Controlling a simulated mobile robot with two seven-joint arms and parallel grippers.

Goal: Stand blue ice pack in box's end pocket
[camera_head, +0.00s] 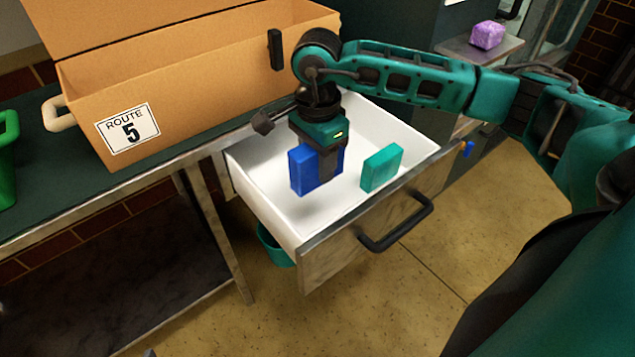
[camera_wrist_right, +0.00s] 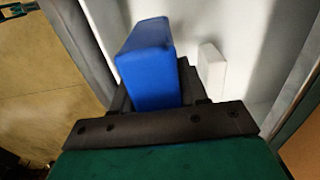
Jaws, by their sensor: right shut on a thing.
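The blue ice pack (camera_head: 304,170) is a flat block held upright in my right gripper (camera_head: 322,160), inside the open white drawer. In the right wrist view the blue ice pack (camera_wrist_right: 148,65) stands between the fingers of the right gripper (camera_wrist_right: 155,95), which is shut on it. I cannot tell whether the pack touches the drawer floor. The cardboard box (camera_head: 205,80) with a "ROUTE 5" label stands on the counter, up and left of the gripper. Its flap is up; I cannot make out its end pocket. My left gripper is out of view.
A teal block (camera_head: 381,167) stands in the drawer (camera_head: 262,190), right of the blue pack. A pale block (camera_wrist_right: 211,70) shows in the right wrist view. The drawer front has a dark handle (camera_head: 396,225). A purple item (camera_head: 487,35) sits on a shelf at back right.

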